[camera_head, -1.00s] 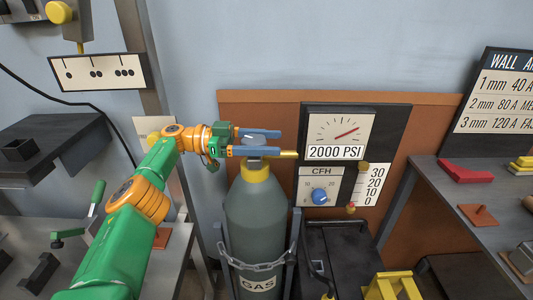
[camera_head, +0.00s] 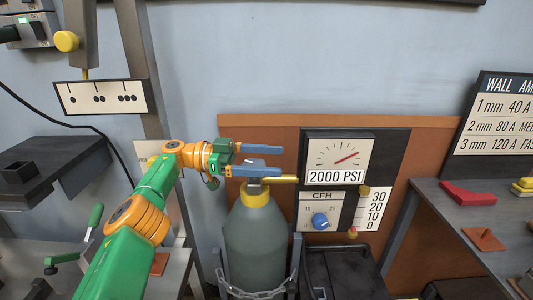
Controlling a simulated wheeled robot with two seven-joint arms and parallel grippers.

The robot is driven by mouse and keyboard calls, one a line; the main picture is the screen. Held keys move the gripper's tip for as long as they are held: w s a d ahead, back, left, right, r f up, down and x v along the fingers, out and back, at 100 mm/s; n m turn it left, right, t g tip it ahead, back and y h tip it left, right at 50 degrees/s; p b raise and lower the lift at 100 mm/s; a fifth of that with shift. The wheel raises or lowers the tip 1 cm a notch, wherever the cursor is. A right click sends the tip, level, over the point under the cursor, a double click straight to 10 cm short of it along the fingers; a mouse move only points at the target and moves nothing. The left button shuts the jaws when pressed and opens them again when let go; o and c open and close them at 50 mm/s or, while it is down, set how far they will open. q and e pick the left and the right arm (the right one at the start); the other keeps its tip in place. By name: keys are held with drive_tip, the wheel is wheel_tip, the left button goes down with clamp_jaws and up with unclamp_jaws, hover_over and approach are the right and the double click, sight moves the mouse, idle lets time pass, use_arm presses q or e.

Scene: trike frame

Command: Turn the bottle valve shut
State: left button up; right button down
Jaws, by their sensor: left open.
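The grey-green gas bottle (camera_head: 256,238) stands upright in the middle, with a yellow collar (camera_head: 255,200) at its neck. The valve at its top (camera_head: 256,188) is mostly hidden behind my gripper; a yellow-brass stem (camera_head: 284,180) points right from it toward the gauge. My left gripper (camera_head: 280,160) is open, its two blue fingers pointing right, just above the bottle's top. I cannot tell whether a finger touches the valve. The pressure gauge (camera_head: 338,158) reads 2000 PSI, its needle pointing up and right. My right gripper is not in view.
A chain (camera_head: 255,293) crosses the bottle's lower part. A CFH panel with a blue knob (camera_head: 320,220) is right of the bottle. A workbench (camera_head: 480,225) with a red block (camera_head: 467,193) stands right, and a dark shelf (camera_head: 60,160) left. Wall space above the gripper is clear.

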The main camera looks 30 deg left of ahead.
use_arm(q)
drive_tip(key=shift+s+d+r, duration=0.1)
drive_tip(key=shift+s+r, duration=0.05)
drive_tip(key=shift+r, duration=0.6)
drive_tip(key=s+d+r+b, duration=0.1)
drive_tip(key=s+d+r, duration=0.5)
drive_tip(key=s+r, duration=0.3)
drive_tip(key=s, duration=0.3)
drive_tip(key=shift+d+r, duration=0.3)
